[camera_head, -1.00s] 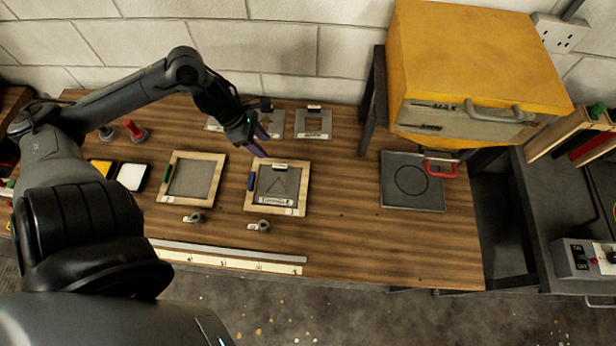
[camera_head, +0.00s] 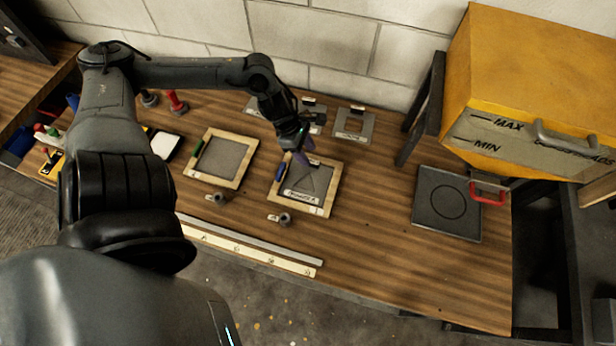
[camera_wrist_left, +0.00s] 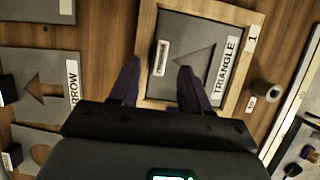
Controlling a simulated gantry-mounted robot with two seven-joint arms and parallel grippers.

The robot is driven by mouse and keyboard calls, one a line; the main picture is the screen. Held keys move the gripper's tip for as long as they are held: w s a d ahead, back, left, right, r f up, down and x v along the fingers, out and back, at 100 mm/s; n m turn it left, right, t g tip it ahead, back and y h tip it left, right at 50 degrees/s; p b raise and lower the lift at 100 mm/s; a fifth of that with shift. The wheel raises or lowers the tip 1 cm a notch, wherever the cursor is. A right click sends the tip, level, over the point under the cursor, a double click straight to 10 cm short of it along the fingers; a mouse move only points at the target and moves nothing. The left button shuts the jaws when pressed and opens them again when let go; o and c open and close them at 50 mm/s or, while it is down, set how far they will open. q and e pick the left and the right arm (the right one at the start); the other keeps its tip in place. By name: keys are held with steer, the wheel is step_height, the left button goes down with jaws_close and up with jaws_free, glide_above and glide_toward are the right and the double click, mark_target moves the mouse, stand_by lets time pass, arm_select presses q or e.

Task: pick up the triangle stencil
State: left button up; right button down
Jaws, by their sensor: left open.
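The triangle stencil (camera_head: 312,181) is a dark grey plate with a triangle cut-out and a white "TRIANGLE" label. It lies inside a light wooden frame (camera_head: 326,206) on the bench. In the left wrist view the stencil (camera_wrist_left: 207,62) shows its triangle opening and a small pale tab at one side. My left gripper (camera_head: 304,158) is over the far part of the frame. In the left wrist view my left gripper (camera_wrist_left: 157,82) has its purple fingers apart, with the tab beyond and between them. Nothing is held. My right gripper is out of view.
An arrow stencil (camera_wrist_left: 45,88) and other plates lie behind the frame. A second wooden frame (camera_head: 239,178) stands to the left. A grey plate with a circle (camera_head: 447,205) and a yellow box (camera_head: 530,85) are at right. A ruler-like strip (camera_head: 245,246) lies in front.

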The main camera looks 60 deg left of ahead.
mark_target(312, 161)
arm_select(q)
steer(key=shift+b+x, duration=1.05)
steer(key=shift+x, duration=0.75)
steer(key=shift+d, duration=0.1)
jaws_close()
